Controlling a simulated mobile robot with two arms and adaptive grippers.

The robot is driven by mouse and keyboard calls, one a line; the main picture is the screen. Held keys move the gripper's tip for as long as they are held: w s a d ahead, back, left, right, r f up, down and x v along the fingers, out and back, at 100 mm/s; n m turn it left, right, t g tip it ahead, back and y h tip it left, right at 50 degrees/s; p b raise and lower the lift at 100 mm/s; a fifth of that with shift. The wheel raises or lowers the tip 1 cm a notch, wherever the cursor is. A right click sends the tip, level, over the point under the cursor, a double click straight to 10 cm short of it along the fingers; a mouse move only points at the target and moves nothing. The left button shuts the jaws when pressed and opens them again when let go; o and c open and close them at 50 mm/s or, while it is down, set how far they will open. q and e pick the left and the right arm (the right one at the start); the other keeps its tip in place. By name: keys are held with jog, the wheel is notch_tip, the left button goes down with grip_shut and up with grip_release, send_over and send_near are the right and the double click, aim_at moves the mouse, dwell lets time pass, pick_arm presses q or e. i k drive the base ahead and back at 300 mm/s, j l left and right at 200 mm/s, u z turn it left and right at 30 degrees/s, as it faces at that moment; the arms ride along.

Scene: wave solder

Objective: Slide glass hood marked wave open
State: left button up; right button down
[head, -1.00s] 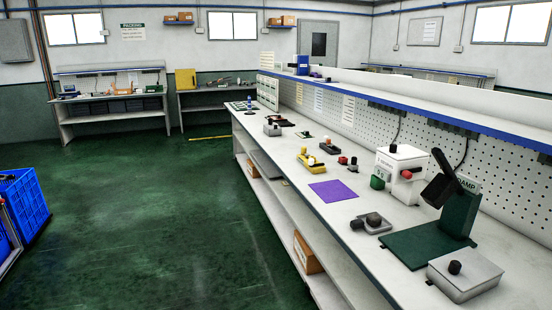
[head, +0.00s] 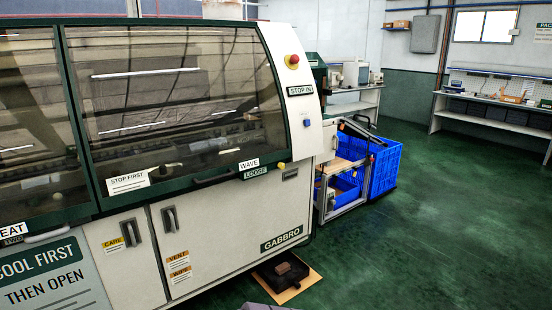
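The large glass hood marked WAVE (head: 175,85) fills the upper left of the head view on the front of a white and green machine. It looks shut, its lower edge resting along the green rail. The WAVE label (head: 249,164) is at its lower right corner, above a LOOSE label (head: 255,173). A dark bar handle (head: 213,181) sits at the lower edge, left of the labels. A STOP FIRST label (head: 128,182) is on the lower left of the glass. Neither of my grippers is in view.
A second glass hood (head: 28,110), its label cut off to "EAT", adjoins at the left. A red stop button (head: 294,61) is on the white end panel. Blue crates (head: 385,165) stand to the right. A dark box (head: 283,270) lies on the floor. The green floor (head: 430,240) at right is clear.

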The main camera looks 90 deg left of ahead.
aim_at(123, 191)
jog(key=u, duration=3.15)
